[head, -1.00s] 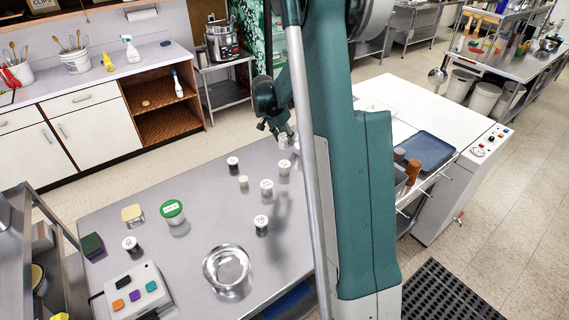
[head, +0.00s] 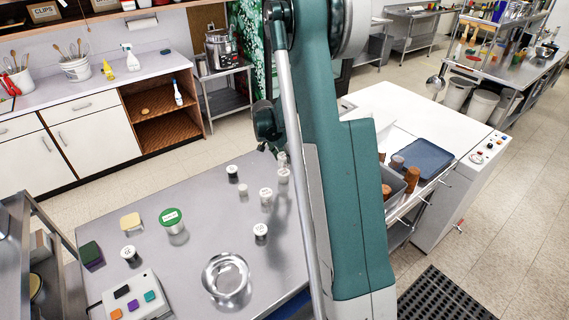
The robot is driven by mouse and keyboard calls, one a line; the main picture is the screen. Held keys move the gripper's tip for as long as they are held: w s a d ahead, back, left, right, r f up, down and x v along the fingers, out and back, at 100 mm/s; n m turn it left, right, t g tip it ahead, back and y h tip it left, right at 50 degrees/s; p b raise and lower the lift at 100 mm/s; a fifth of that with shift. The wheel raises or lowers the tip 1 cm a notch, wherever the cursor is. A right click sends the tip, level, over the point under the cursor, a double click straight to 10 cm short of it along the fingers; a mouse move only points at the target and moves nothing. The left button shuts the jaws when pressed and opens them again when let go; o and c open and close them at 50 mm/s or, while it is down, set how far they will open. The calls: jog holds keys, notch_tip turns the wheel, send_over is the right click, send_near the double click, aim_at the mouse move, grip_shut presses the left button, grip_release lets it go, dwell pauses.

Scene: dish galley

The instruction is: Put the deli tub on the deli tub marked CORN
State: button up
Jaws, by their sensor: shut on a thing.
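My gripper (head: 270,146) is above the far right part of the grey table, partly hidden by my own arm. It is shut on a small pale deli tub (head: 282,158), whose outline is hard to separate from the jaws. Another white-topped tub (head: 284,176) stands close below it; I cannot tell whether the two touch. Other small tubs with white labelled tops stand nearby: one at the back (head: 232,173), one in the middle (head: 265,196), one nearer (head: 260,232). A larger green-lidded tub (head: 171,217) stands to the left. The labels are too small to read, so CORN cannot be picked out.
A white counter with a blue tray (head: 428,158) stands at right.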

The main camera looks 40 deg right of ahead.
aim_at(285, 162)
jog(key=shift+f, duration=0.2)
jog(key=shift+f, duration=1.8)
jog(key=shift+f, duration=0.15)
jog(key=o, duration=0.9)
jog(key=shift+v, duration=6.15)
